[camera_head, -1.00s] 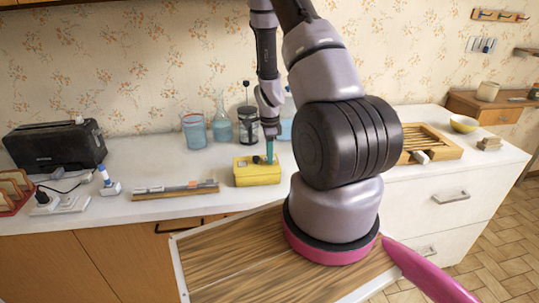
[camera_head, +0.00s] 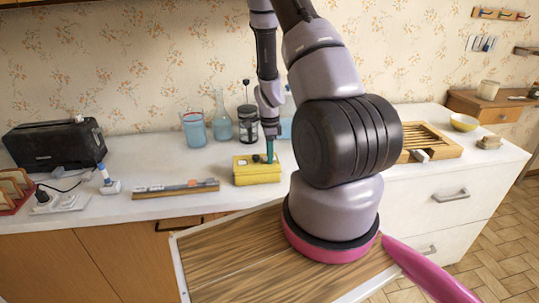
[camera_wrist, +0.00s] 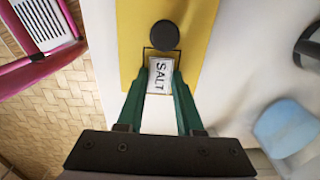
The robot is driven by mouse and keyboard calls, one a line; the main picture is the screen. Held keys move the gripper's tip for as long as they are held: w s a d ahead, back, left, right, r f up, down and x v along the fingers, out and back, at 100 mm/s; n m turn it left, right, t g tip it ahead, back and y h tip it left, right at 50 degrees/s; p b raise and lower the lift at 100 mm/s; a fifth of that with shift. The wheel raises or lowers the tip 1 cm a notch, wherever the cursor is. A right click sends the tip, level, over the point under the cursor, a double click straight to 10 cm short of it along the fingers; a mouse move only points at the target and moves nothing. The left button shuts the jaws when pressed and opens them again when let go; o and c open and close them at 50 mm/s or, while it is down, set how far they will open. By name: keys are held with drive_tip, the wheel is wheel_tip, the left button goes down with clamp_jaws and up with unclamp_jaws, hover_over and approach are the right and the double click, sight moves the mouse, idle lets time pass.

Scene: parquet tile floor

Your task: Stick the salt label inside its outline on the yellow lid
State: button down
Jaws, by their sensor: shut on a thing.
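The yellow lid (camera_wrist: 132,30) lies under my gripper in the wrist view. It shows as the top of a yellow box (camera_head: 258,174) on the counter in the head view. A dark round knob (camera_wrist: 165,35) stands on the lid. My gripper (camera_wrist: 160,72) points down and its green fingers are shut on the white salt label (camera_wrist: 160,76), which reads SALT. The label lies over the black outline (camera_wrist: 146,49), whose upper part shows between the label and the knob. I cannot tell whether the label touches the lid. My gripper also shows in the head view (camera_head: 270,150).
A long tray (camera_head: 176,190) with small items lies left of the box. Glassware (camera_head: 222,122) and a dark jar (camera_head: 248,124) stand behind it. A wooden rack (camera_head: 432,143) is at the right. The white counter (camera_head: 130,207) is clear in front.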

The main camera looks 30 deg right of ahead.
idle(0.4)
drive_tip(key=shift+c, duration=2.4)
unclamp_jaws()
wheel_tip(320, 180, up, 11)
